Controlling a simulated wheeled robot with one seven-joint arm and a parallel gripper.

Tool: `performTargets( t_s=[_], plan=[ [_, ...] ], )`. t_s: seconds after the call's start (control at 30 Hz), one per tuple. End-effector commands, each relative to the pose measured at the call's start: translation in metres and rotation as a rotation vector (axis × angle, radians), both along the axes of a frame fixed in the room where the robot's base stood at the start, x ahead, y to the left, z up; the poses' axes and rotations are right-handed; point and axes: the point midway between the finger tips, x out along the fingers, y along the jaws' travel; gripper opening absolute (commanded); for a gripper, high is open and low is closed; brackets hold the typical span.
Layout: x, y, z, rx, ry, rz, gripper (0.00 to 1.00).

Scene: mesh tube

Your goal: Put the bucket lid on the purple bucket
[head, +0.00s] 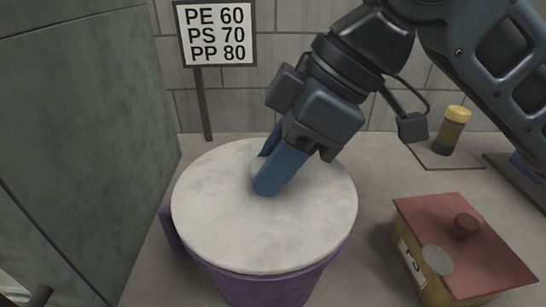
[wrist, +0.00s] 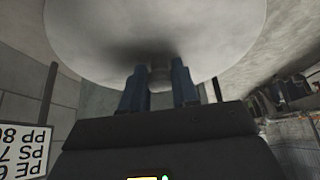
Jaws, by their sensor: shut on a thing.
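The bucket lid (head: 250,225) is a round, pale grey-white disc over the top of the purple bucket (head: 270,284). It hides the bucket's mouth, and the bucket's wall shows below its front edge. I cannot tell whether the lid touches the rim all round. My gripper (head: 263,177) comes down from the upper right with blue fingers at the lid's middle. In the wrist view my gripper (wrist: 158,88) has its fingers on either side of a small knob under the broad lid (wrist: 150,35), shut on it. The knob is mostly hidden in the head view.
A box with a red lid (head: 485,245) stands at the right. A jar with a yellow cap (head: 452,130) stands farther back. A sign on a post (head: 217,35) is behind the bucket. A grey-green panel (head: 70,130) rises close on the left.

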Motion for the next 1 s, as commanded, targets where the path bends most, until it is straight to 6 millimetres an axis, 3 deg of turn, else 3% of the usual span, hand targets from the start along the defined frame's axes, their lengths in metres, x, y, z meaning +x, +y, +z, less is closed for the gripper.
performTargets(
  t_s=[1.0],
  plan=[
    [0.0000,0.0002,-0.0058,0.001,0.000,0.000,0.00]
  ],
)
